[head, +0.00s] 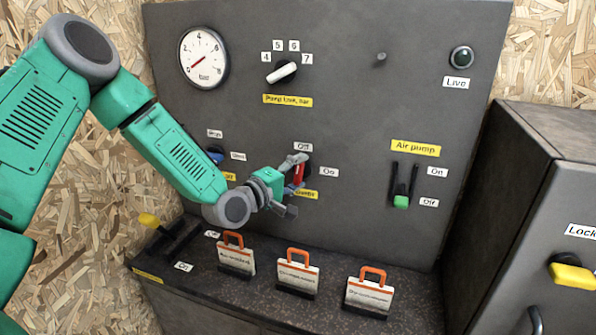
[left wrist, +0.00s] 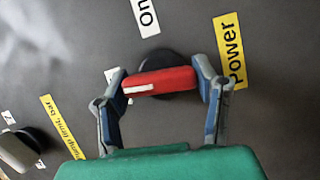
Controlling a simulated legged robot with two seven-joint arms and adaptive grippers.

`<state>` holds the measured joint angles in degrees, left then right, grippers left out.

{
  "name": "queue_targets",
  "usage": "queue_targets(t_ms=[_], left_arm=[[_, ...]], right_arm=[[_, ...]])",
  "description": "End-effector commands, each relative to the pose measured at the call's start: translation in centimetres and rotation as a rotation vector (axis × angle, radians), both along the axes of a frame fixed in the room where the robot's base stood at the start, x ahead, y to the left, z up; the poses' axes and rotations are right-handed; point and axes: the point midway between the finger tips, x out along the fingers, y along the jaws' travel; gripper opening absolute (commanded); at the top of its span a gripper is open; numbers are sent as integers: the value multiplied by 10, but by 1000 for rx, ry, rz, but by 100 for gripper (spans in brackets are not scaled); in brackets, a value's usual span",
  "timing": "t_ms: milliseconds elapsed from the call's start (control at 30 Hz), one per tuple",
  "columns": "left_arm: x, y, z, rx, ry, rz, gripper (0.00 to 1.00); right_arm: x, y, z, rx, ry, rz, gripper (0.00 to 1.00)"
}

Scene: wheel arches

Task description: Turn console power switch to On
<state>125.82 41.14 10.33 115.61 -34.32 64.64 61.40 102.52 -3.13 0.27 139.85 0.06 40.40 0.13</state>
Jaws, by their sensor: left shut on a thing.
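The red power switch knob (head: 299,174) is on the upright grey console panel. Its Off label (head: 303,146) is above it and its On label (head: 329,172) is to its right. My left gripper (head: 292,178) is at the knob, partly covering it. In the left wrist view the red knob (left wrist: 172,80) lies between the two fingers of the left gripper (left wrist: 163,85), which are shut on its ends. The knob's white mark points toward a white label mostly hidden behind one finger. The yellow Power label (left wrist: 231,50) is beside the other finger. My right gripper is not in view.
A pump limit dial (head: 281,72) and a gauge (head: 203,57) are higher on the panel. The air pump lever (head: 401,200) is to the right. Several orange-handled tags (head: 297,273) stand on the ledge below. A grey cabinet (head: 540,200) stands at the right.

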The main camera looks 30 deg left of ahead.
Motion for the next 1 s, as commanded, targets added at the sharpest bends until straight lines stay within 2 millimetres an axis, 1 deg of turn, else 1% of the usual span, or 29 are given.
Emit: queue_targets(t_ms=[33,167,500,1000], left_arm=[[-2,-3,-2,33,20,-8,25],[-2,-3,-2,134,46,-8,25],[-3,-4,-4,449,125,-12,25],[-4,-4,-7,911,237,-14,25]], right_arm=[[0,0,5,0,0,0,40],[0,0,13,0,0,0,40],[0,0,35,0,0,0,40],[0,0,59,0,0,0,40]])
